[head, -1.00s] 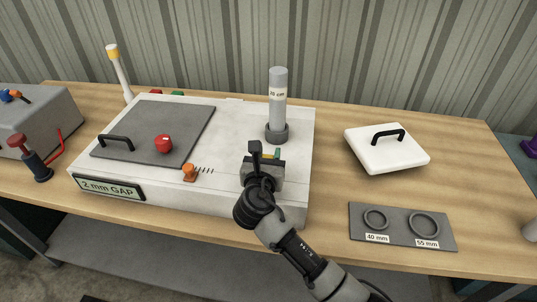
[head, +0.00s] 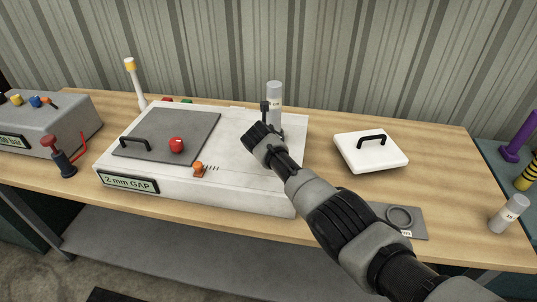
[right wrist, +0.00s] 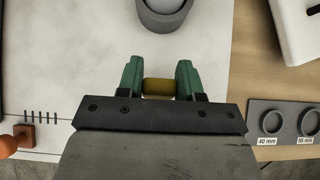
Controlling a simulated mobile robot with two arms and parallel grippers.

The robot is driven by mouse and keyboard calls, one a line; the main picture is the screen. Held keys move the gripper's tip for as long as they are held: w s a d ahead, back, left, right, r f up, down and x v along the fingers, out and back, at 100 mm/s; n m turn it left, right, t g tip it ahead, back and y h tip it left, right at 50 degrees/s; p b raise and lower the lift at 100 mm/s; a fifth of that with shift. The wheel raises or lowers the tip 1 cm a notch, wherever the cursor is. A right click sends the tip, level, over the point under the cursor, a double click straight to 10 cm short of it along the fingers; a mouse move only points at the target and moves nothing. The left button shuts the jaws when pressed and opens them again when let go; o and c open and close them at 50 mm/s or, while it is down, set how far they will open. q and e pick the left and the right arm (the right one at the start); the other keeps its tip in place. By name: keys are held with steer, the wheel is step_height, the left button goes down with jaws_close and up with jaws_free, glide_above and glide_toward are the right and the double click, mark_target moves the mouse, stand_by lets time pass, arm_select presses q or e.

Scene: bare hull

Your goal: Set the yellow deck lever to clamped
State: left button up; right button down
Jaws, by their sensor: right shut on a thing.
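The yellow lever (right wrist: 158,88) shows in the right wrist view as a short yellow bar between the two green fingers of my right gripper (right wrist: 159,80), which is shut on it. It sits above the white deck (right wrist: 70,60) of the box. In the head view my right gripper (head: 264,134) is over the right part of this deck (head: 240,150), in front of the grey cylinder. My own arm hides the lever and fingertips there. The lever's setting cannot be read. My left gripper is out of view.
The upright grey cylinder (head: 275,97) stands close behind my gripper. An orange lever (head: 199,169) with tick marks, a red knob (head: 177,145) and a dark hatch (head: 190,125) lie to the left. A white lid (head: 371,152) and ring plate (head: 415,218) lie right.

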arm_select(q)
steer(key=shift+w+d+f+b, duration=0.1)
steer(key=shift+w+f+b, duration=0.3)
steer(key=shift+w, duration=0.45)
arm_select(e)
steer(key=shift+w+d+f+g, duration=0.1)
steer(key=shift+w+g, duration=0.2)
steer(key=shift+g, duration=0.3)
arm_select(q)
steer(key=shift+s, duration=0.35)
arm_select(e)
steer(key=c, duration=0.7)
jaws_free()
steer(key=shift+r+p, duration=0.2)
steer(key=shift+p, duration=0.3)
steer(key=p+v, duration=0.3)
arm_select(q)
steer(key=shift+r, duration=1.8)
arm_select(e)
steer(key=shift+v, duration=3.7)
steer(key=shift+s+d+f, duration=0.1)
steer(key=shift+s+f, duration=0.05)
steer(key=shift+f, duration=0.05)
